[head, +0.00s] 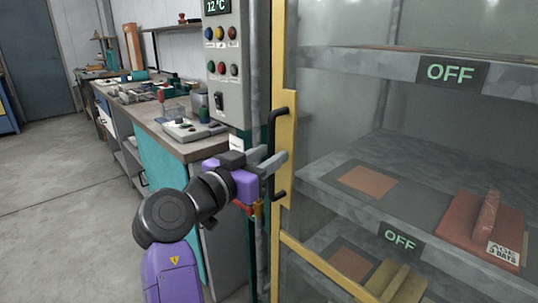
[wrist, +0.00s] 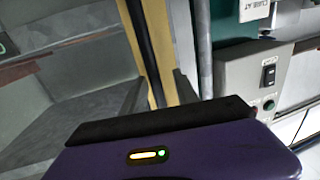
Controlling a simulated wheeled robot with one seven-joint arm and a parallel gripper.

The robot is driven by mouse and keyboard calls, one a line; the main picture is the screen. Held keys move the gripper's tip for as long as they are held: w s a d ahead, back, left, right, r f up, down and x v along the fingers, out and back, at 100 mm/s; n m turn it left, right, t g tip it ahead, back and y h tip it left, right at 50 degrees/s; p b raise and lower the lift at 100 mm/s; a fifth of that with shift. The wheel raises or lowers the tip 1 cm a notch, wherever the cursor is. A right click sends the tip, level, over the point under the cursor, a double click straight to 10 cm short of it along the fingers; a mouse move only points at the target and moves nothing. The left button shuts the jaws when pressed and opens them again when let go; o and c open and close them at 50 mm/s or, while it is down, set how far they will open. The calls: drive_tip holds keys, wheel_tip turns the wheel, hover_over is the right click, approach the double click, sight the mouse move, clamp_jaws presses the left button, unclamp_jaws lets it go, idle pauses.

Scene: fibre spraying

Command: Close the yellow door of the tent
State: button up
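The yellow door (head: 284,215) of the tent stands upright in the middle of the head view, its tall frame around a clear panel. I cannot tell how far it stands from the tent's opening. Its black handle (head: 272,130) is an upright bar on the yellow edge; it also shows in the wrist view (wrist: 146,45). My gripper (head: 270,162) is at the handle's height, its grey fingers apart, with the bar apparently between them. In the wrist view, a gap shows between the bar and the right finger (wrist: 185,88). The gripper hides part of the handle.
Inside the tent are grey shelves with OFF labels (head: 450,72) and a reddish block (head: 485,225). A grey control box (head: 226,75) and a cluttered workbench (head: 170,145) stand left of the door. The floor (head: 60,200) at the far left is clear.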

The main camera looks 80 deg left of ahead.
drive_tip(key=v, duration=0.7)
drive_tip(key=shift+s, duration=0.15)
idle(0.3)
